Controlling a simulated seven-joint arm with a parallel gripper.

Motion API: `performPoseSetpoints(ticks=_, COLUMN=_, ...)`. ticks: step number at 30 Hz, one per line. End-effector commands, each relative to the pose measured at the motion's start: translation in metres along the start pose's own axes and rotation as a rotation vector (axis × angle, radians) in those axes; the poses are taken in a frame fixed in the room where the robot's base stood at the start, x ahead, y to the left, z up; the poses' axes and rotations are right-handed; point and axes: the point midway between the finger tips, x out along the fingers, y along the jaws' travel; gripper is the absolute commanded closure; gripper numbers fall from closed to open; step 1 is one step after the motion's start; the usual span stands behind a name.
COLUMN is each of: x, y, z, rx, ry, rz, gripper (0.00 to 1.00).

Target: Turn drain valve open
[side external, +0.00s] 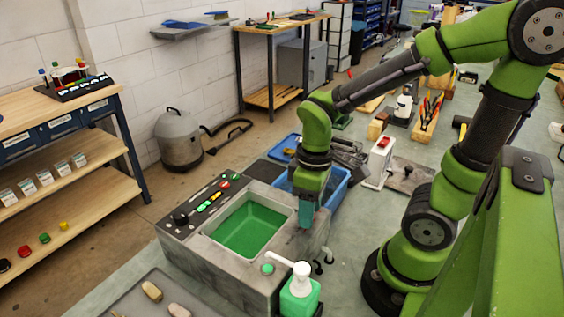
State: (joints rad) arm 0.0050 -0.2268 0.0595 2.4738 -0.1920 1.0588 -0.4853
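A grey block with a basin (219,218) full of green liquid (243,229) stands on the bench. My gripper (304,219) points down at the basin's right rim, and I cannot tell whether it touches it. A teal part shows at its fingers; whether they are open or shut is unclear. I cannot tell which part is the drain valve. Small dark hooked parts (318,267) show at the block's right side.
A green soap bottle with white pump (297,287) stands at the block's front right corner. A blue tray (338,188) lies behind my gripper. A grey tray (154,300) with tan pieces lies in front.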

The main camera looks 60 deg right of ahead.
Motion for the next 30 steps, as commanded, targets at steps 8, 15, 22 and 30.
performPoseSetpoints(ticks=8, x=-0.0004, y=0.0000, z=-0.0002, rx=0.000, ry=0.001, rz=0.000, gripper=0.98)
performPoseSetpoints(ticks=15, x=-0.0006, y=0.0001, z=-0.0002, rx=0.014, ry=0.002, rz=0.000, gripper=1.00)
performPoseSetpoints(ticks=22, x=-0.0009, y=0.0000, z=-0.0001, rx=0.102, ry=0.007, rz=0.000, gripper=1.00)
performPoseSetpoints(ticks=30, x=-0.0012, y=-0.0003, z=0.0001, rx=0.319, ry=0.021, rz=-0.001, gripper=1.00)
